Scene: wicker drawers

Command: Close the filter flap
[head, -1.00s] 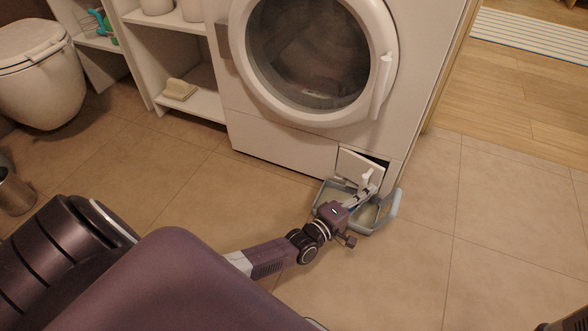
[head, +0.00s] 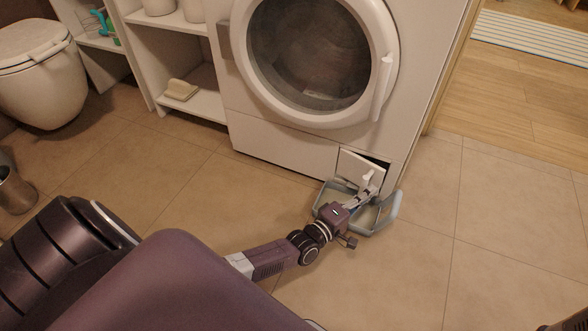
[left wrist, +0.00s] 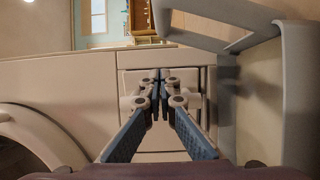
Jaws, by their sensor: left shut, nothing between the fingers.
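The filter flap (head: 354,162) is a small white panel at the lower right of the white washing machine (head: 290,148). It stands partly open, with a dark gap along its top and right side. My left gripper (head: 369,178) is shut and empty, its tips at the front of the flap. In the left wrist view the gripper (left wrist: 160,78) has its fingers together, pointing at the flap panel (left wrist: 132,84). Whether the tips touch the flap I cannot tell.
A grey-blue tray with a raised handle (head: 396,206) lies on the floor under the flap, around my left gripper. White shelves (head: 190,103) stand left of the machine. Floor to the right is clear.

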